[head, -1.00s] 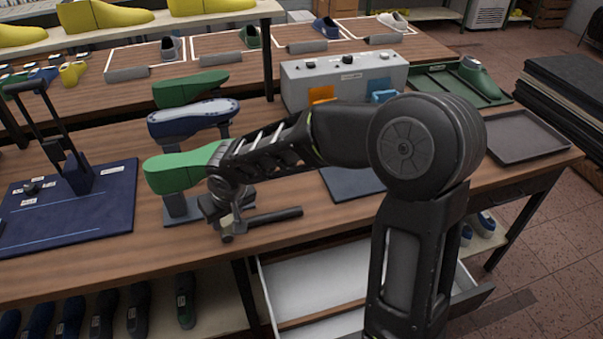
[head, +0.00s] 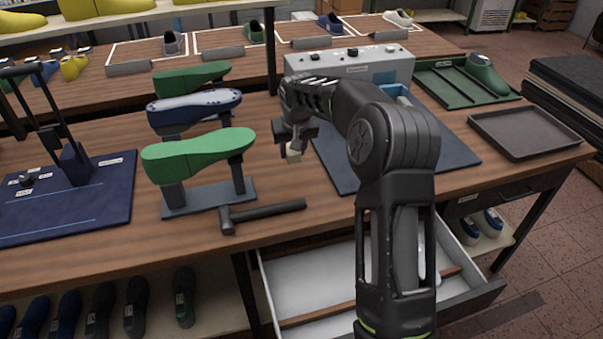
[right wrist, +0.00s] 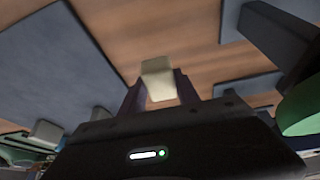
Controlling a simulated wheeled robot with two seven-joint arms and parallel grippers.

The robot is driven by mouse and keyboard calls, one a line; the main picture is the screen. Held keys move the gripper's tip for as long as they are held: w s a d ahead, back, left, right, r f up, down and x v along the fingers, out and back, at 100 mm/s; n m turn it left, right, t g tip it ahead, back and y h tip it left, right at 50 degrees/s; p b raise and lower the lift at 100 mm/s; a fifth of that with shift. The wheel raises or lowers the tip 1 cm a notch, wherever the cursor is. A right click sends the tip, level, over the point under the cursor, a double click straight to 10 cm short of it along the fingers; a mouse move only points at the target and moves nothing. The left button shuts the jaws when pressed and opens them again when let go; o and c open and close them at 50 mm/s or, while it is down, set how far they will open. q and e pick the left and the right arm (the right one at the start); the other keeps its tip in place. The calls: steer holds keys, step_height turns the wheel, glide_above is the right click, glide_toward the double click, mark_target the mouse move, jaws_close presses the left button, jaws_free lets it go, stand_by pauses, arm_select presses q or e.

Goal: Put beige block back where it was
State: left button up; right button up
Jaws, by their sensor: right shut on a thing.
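The beige block (head: 293,156) is held between the fingertips of my right gripper (head: 294,146). In the right wrist view the block (right wrist: 158,78) sits between the two dark fingers of the gripper (right wrist: 159,92), with brown wood behind it. In the head view they are in front of the green shoe last's toe, to its right, near the left edge of the dark mat (head: 345,178). The block appears to be above the table, though its height is hard to judge. My left gripper is not in view.
The light green last (head: 195,150) stands on a dark stand (head: 200,202), with a hammer (head: 265,211) in front. A grey control box (head: 348,67) stands behind my right arm. A white drawer (head: 300,285) is open below. A dark tray (head: 525,133) lies at right.

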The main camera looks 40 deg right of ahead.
step_height(320, 180, up, 3)
glide_above(301, 166)
steer(key=s, duration=0.1)
steer(key=shift+s+a+r+n, duration=0.15)
steer(key=shift+a+r+n, duration=0.05)
steer(key=shift+a+n, duration=0.1)
steer(key=shift+f, duration=2.5)
step_height(301, 166, down, 5)
steer(key=shift+r+p, duration=0.15)
steer(key=shift+p, duration=0.5)
steer(key=shift+f, duration=0.2)
